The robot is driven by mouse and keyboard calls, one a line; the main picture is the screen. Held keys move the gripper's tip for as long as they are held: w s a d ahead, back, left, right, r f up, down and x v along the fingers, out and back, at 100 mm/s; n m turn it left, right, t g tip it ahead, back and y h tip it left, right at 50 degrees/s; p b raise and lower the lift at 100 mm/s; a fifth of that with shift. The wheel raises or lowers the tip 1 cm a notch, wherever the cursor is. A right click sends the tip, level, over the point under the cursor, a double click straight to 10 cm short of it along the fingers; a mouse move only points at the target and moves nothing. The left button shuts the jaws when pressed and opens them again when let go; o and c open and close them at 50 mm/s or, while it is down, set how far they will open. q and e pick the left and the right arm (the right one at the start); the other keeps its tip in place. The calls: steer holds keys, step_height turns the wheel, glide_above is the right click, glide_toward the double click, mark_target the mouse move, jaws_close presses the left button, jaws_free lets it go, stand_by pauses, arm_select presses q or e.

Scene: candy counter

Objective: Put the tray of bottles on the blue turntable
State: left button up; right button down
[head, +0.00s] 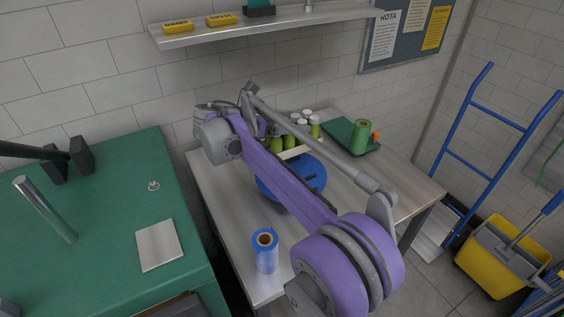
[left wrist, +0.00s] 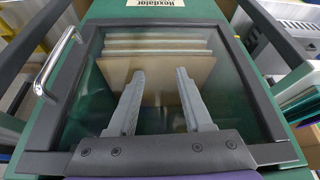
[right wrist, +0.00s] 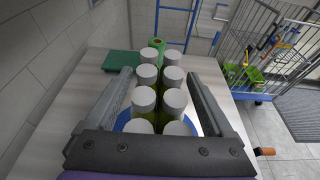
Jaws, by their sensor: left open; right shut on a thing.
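The tray of bottles (head: 291,153) is a pale tray with several green bottles with white caps. It shows beyond my purple right arm in the head view. My right gripper (right wrist: 162,76) is shut on the tray, its fingers on either side of the bottles (right wrist: 144,98). The blue turntable (head: 274,189) lies on the metal table, partly hidden by my arm. Its blue edge also shows beneath the bottles in the right wrist view (right wrist: 133,126). The tray overlaps its far part; I cannot tell whether they touch. My left gripper (left wrist: 160,78) is open and empty before a glass door.
A blue roll (head: 265,252) stands near the table's front edge. A green cabinet (head: 110,195) stands left; a shelf (head: 285,27) hangs above.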

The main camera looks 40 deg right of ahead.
mark_target(292, 151)
steer(key=f, duration=0.5)
steer(key=shift+s+f, duration=0.1)
steer(key=shift+s, duration=0.1)
steer(key=shift+w+f+b, duration=0.1)
steer(key=shift+f+b, duration=0.3)
steer(key=shift+f, duration=1.8)
steer(key=shift+f, duration=0.1)
jaws_free()
steer(key=shift+a+r, duration=0.2)
steer(key=shift+a, duration=0.05)
steer(key=v, duration=1.1)
steer(key=shift+a, duration=0.25)
steer(key=shift+r, duration=0.15)
